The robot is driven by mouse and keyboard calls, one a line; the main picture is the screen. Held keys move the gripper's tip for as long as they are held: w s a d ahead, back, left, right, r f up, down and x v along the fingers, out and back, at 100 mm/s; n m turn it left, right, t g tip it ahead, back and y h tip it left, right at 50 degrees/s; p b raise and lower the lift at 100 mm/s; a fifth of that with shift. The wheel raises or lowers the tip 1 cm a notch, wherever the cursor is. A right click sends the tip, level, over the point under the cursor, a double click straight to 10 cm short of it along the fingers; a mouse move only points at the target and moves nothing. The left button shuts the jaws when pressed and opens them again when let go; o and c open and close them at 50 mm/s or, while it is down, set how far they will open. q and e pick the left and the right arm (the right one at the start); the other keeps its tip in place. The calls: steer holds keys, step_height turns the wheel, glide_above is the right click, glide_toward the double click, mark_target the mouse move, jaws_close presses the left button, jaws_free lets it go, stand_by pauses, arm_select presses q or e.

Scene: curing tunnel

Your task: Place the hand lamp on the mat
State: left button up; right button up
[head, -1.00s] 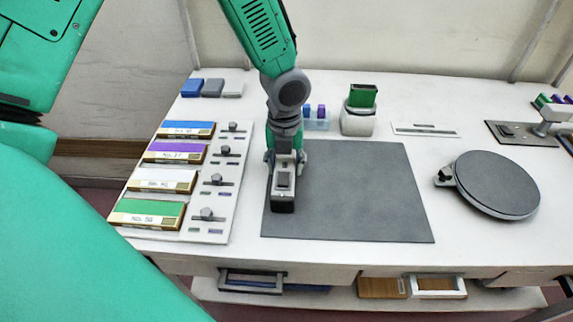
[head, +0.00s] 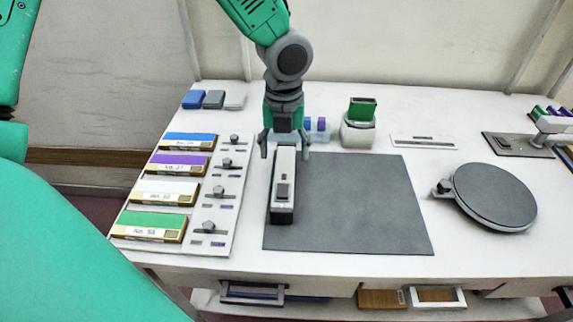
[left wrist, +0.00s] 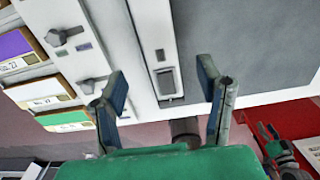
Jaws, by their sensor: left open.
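The hand lamp (head: 284,190), a long pale-grey body with a dark switch and a dark near end, lies along the left edge of the dark grey mat (head: 365,205). In the left wrist view the lamp (left wrist: 151,40) shows beside the mat (left wrist: 240,45). My left gripper (head: 284,150) is open above the lamp's far end, its fingers apart on either side and nothing between them. In the left wrist view my left gripper (left wrist: 160,85) also shows spread fingers, clear of the lamp. My right gripper is not in view.
Left of the mat stands a panel (head: 228,215) with knobs and several coloured boxes. Behind are a grey holder with a green block (head: 361,112) and small blue and purple blocks. A round dark plate (head: 495,195) stands at the right. The mat's middle and right are clear.

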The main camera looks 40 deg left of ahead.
mark_target(285, 175)
arm_select(q)
step_height(285, 175, up, 3)
steer(key=shift+a+f, duration=0.1)
steer(key=shift+f, duration=0.1)
steer(key=shift+d+r, duration=0.3)
steer(key=shift+r, duration=0.2)
steer(key=shift+a, duration=0.1)
